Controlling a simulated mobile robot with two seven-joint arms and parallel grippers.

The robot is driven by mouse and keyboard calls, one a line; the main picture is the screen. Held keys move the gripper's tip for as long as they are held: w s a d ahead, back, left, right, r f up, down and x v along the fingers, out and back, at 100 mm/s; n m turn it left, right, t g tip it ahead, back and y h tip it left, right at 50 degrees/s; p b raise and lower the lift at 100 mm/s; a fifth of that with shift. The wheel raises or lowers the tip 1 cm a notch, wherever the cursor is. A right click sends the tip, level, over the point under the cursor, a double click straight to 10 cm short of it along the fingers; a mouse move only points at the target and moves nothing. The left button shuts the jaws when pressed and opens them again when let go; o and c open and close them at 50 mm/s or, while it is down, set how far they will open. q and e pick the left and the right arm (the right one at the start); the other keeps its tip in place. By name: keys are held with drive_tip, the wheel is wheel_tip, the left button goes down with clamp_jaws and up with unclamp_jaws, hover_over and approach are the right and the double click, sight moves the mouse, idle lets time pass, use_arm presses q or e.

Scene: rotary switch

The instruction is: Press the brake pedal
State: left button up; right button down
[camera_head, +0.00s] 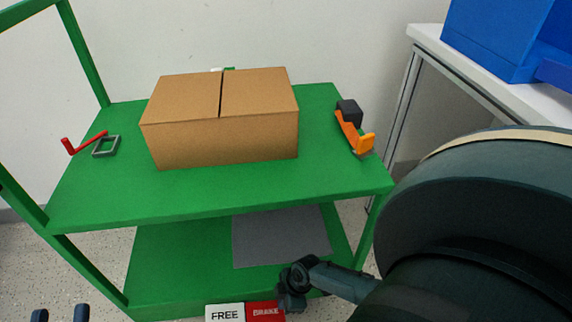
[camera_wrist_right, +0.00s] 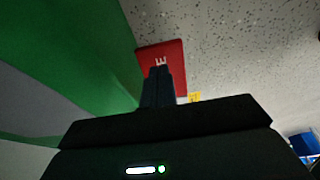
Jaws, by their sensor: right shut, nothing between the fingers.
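The red BRAKE pedal (camera_head: 265,312) is at the bottom edge of the head view, beside the white FREE pedal (camera_head: 224,313), low on the front of the green cart. My right gripper (camera_head: 292,288) is shut and empty at the right end of the red pedal. In the right wrist view its fingers (camera_wrist_right: 157,74) overlap the red pedal (camera_wrist_right: 172,57) and hide part of its lettering. I cannot tell whether they touch it. My left gripper (camera_head: 61,314) shows only its two fingertips at the bottom left, apart and empty, away from the pedals.
The green cart (camera_head: 110,205) carries a cardboard box (camera_head: 225,135), an orange and black tape dispenser (camera_head: 352,128) and a red-handled tool (camera_head: 82,143) on top. A grey mat (camera_head: 280,240) lies on its lower shelf. A white table (camera_head: 480,72) with blue bins (camera_head: 500,35) stands at right.

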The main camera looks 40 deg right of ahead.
use_arm(q)
drive_tip(key=p, duration=0.2)
drive_tip(key=m+g+y+p, duration=0.1)
drive_tip(key=p, duration=0.1)
drive_tip(key=shift+s+a+r, duration=0.1)
drive_tip(key=shift+s+a, duration=0.05)
drive_tip(key=shift+a, duration=0.2)
use_arm(e)
drive_tip(key=s+d+r, duration=0.3)
drive_tip(key=d+r, duration=0.2)
drive_tip(key=r, duration=0.4)
drive_tip(key=shift+a, duration=0.1)
